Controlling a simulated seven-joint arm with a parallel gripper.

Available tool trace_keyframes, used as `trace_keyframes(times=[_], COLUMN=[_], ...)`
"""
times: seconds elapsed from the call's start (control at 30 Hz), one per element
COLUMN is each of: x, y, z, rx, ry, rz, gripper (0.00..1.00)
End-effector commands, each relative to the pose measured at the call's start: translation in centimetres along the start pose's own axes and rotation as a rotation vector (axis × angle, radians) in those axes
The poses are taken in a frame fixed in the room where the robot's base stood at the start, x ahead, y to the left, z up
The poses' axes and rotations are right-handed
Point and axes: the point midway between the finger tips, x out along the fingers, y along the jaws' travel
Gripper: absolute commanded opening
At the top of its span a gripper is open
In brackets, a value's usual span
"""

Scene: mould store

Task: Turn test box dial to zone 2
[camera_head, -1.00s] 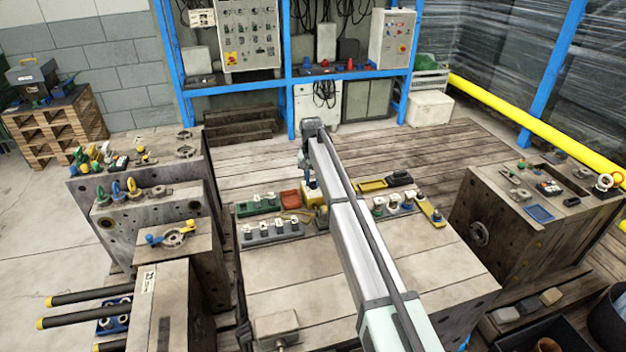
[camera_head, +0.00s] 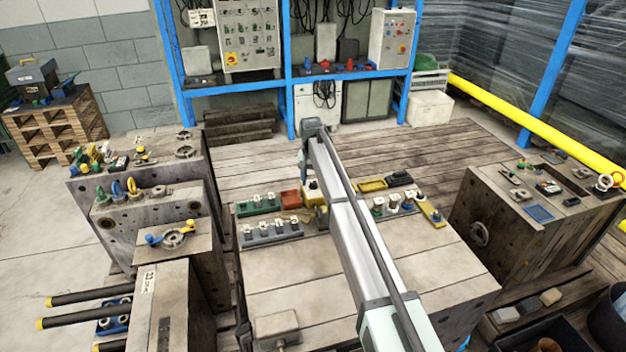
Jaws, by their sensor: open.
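The test box appears to be the small yellow box (camera_head: 312,193) at the back middle of the large mould block's top, partly hidden by my arm. A small dark and pale knob, probably the dial (camera_head: 313,184), shows on its top. Its zone marks are too small to read. My gripper (camera_head: 303,172) hangs just above and slightly left of the box, seen small and partly behind my arm. It is open, and nothing shows in it. It appears apart from the dial.
On the block top (camera_head: 300,265), a grey strip of pale connectors (camera_head: 272,232), a green strip (camera_head: 258,204) and a red tray (camera_head: 290,200) lie left of the box. A yellow tray (camera_head: 372,185) and more connectors (camera_head: 393,205) lie right.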

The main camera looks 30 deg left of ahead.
Motion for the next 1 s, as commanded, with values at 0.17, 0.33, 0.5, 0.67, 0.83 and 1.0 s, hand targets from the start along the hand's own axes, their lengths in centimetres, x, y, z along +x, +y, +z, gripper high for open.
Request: trace_keyframes(times=[0.17,0.33,0.5,0.67,0.83,1.0], x=[-0.3,-2.2,-5.5,-8.6,-11.3,-13.1], y=[0.0,0.0,0.0,0.0,0.0,0.0], z=[0.0,-0.1,-0.1,-0.1,-0.1,-0.1], rx=[0.000,0.000,0.000,0.000,0.000,0.000], ry=[0.000,0.001,0.002,0.002,0.001,0.001], rz=[0.000,-0.001,-0.001,-0.001,0.000,0.000], gripper=[0.55,0.55,0.55,0.55,0.55,0.55])
